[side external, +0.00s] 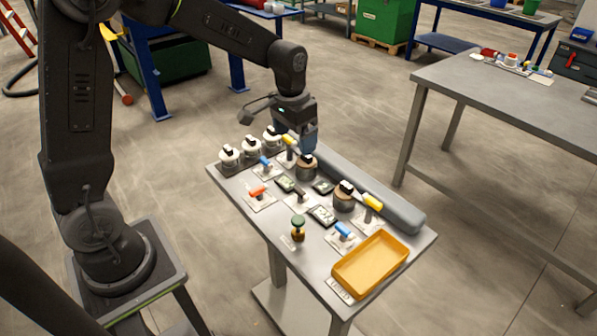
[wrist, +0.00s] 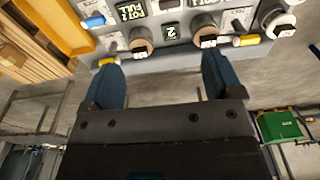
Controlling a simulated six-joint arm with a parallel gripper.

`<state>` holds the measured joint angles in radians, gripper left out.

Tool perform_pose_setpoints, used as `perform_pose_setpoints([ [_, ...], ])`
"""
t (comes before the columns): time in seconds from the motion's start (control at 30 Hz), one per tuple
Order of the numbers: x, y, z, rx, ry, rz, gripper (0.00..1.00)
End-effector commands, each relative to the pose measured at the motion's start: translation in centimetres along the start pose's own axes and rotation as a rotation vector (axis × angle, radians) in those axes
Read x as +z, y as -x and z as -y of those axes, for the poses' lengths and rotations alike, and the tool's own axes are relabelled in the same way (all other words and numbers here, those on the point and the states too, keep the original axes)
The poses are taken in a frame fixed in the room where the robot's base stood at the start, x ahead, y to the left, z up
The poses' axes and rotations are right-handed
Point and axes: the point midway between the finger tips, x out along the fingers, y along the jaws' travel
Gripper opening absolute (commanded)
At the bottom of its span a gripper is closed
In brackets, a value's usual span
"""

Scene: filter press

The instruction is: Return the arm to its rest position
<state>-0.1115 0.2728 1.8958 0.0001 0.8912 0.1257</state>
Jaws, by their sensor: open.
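My gripper (side external: 308,143) hangs pointing down above the far part of the small grey work table (side external: 222,178). In the wrist view its two blue fingers are spread wide apart with nothing between them (wrist: 165,82). Below it on the table are brown round pots with black-and-white tops, one close under the fingers (side external: 307,161) and another (side external: 344,198) nearer the tray. How far the fingertips are from the nearest pot is hard to tell.
White jars (side external: 229,156) line the table's left end. A yellow tray (side external: 370,264) sits front right. A long grey bar (side external: 385,200) runs along the back. A larger table (side external: 510,95) stands right.

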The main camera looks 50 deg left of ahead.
Motion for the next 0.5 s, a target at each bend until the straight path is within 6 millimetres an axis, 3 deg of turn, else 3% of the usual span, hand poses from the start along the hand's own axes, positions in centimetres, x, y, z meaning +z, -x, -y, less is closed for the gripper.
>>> perform_pose_setpoints([
  [0.03, 1.2, 2.1, -0.5, -0.004, 0.0, -0.037, 0.85],
  [0.2, 5.6, 6.8, -2.0, -0.009, 0.003, -0.133, 0.85],
  [0.4, 11.5, 10.4, -3.4, -0.008, 0.008, -0.249, 0.85],
  [0.5, 14.4, 11.3, -3.9, -0.005, 0.009, -0.303, 0.85],
])
